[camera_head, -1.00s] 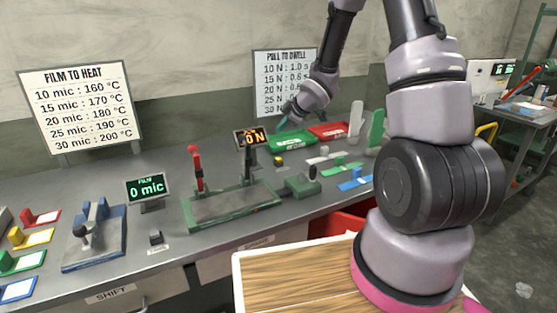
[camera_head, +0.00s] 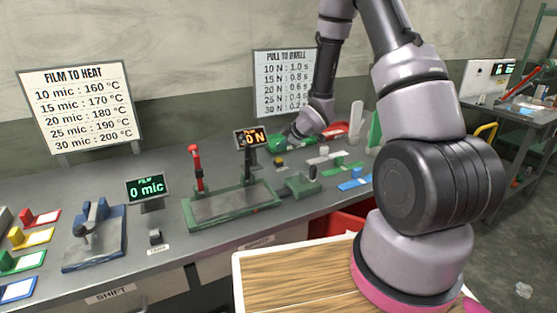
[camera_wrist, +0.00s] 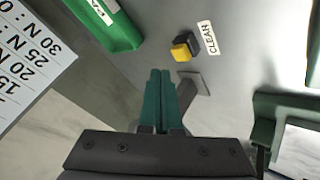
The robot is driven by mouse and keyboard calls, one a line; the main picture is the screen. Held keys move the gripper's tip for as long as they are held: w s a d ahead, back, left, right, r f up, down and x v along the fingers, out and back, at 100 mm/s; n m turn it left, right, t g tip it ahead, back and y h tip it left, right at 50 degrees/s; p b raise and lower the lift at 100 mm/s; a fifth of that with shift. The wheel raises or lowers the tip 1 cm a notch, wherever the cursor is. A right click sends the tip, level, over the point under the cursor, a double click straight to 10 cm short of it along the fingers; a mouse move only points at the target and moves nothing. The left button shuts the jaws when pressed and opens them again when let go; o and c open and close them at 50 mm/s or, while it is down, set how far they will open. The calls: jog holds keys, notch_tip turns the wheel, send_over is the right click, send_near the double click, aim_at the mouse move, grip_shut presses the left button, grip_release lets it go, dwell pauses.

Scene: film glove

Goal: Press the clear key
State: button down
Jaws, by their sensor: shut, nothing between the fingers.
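The clear key (camera_wrist: 185,47) is a small yellow-topped button on a black block. It stands on the grey bench beside a white label (camera_wrist: 208,38) whose last letter is hard to read. The key also shows in the head view (camera_head: 279,162), behind the green press. My gripper (camera_wrist: 160,72) is shut and empty, its green fingers together. In the wrist view its tips are just below and left of the key, with a visible gap. In the head view my gripper (camera_head: 287,137) is above the bench behind the key, partly hidden against the green tray.
A green tray (camera_wrist: 118,28) lies close to the left of the key in the wrist view. The orange 0 N display (camera_head: 251,138) and green press (camera_head: 230,205) stand to the left in the head view. Another small dark key (camera_head: 155,237) stands by the film display (camera_head: 147,187).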

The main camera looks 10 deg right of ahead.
aim_at(281, 163)
jog(key=shift+f, duration=0.65)
jog(key=shift+f, duration=0.15)
dwell(1.5)
jog(key=shift+f, duration=0.25)
jog(key=shift+f, duration=0.5)
dwell(0.9)
jog(key=shift+r, duration=0.9)
jog(key=shift+r, duration=0.1)
jog(key=shift+r, duration=2.4)
